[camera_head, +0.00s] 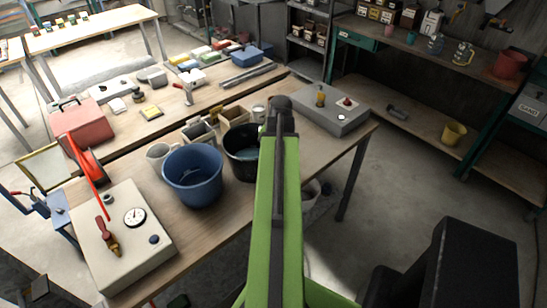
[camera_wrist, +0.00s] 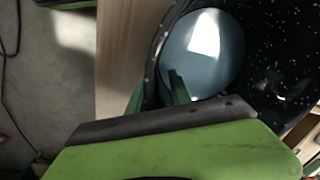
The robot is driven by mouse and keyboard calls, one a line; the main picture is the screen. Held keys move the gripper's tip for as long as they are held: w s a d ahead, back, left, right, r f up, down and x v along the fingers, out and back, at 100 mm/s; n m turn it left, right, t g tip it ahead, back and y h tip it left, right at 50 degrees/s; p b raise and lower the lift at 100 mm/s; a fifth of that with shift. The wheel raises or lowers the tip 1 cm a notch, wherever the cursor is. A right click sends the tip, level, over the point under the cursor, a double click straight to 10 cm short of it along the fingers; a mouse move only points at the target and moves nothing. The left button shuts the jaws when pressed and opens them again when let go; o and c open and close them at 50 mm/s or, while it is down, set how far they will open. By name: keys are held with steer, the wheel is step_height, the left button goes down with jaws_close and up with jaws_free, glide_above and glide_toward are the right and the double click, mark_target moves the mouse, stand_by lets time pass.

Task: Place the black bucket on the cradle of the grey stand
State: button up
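The black bucket (camera_head: 236,165) stands on the wooden workbench, right of a blue bucket (camera_head: 193,177). My arm hides its right side in the head view. In the wrist view the black bucket (camera_wrist: 275,85) is speckled white, with pale blue-grey contents. My gripper (camera_wrist: 156,88) is at its rim: one green finger is outside the wall and the other is inside, over the contents. The fingers are apart, with the rim between them; contact with the wall cannot be made out. I cannot make out a grey stand with a cradle in either view.
A grey box (camera_head: 345,122) with fittings sits at the bench's right end. A cream box (camera_head: 125,250) with a gauge stands at the near left. Jugs (camera_head: 160,155) and small containers crowd behind the buckets. The floor right of the bench is partly clear.

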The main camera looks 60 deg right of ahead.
step_height(320, 180, up, 11)
steer(key=s+p, duration=0.1)
steer(key=p, duration=0.9)
steer(key=shift+s+r, duration=0.2)
steer(key=shift+d, duration=0.1)
